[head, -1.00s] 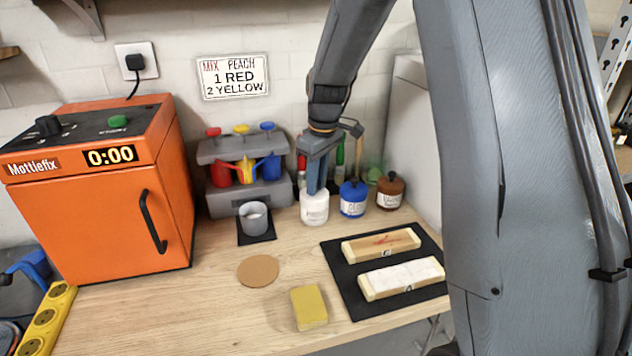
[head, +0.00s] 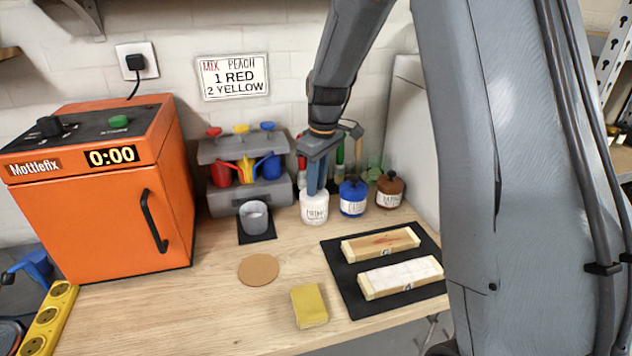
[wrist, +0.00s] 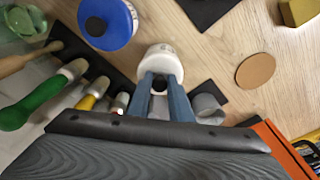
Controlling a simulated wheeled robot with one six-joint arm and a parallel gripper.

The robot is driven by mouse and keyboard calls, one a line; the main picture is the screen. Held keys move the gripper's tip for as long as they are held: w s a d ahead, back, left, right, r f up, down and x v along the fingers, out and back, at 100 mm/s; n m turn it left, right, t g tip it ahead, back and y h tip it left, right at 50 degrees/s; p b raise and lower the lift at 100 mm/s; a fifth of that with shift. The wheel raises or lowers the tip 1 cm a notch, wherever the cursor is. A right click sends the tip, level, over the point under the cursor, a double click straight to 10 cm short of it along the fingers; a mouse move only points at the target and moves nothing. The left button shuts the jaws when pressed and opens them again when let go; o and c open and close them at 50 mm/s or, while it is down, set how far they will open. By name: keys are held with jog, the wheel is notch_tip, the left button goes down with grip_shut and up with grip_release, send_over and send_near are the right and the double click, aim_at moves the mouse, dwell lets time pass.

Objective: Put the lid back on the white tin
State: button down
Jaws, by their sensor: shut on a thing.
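The white tin (head: 314,211) stands on the workbench left of the blue tin, its label facing the front. My gripper (head: 316,190) is directly above it, pointing down, with its blue fingers at the tin's top. In the wrist view my gripper (wrist: 161,84) is shut on the dark knob of the lid (wrist: 160,62). The lid is at the mouth of the white tin, which also shows in the wrist view (wrist: 161,49). The fingers hide part of the rim, so I cannot tell whether the lid is fully seated.
The blue tin (head: 353,199) and brown tin (head: 390,192) stand close on the right. A grey cup (head: 254,217) is on the left. Brushes stand close behind. A cork disc (head: 258,270), a yellow sponge (head: 309,306) and a black mat (head: 340,282) with two blocks lie in front.

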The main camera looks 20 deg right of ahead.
dwell(0.3)
jog(key=c, duration=1)
grip_release()
jog(key=shift+c, duration=0.2)
jog(key=shift+r+p, duration=2.45)
jog(key=shift+r, duration=1.05)
grip_shut()
jog(key=shift+f, duration=0.2)
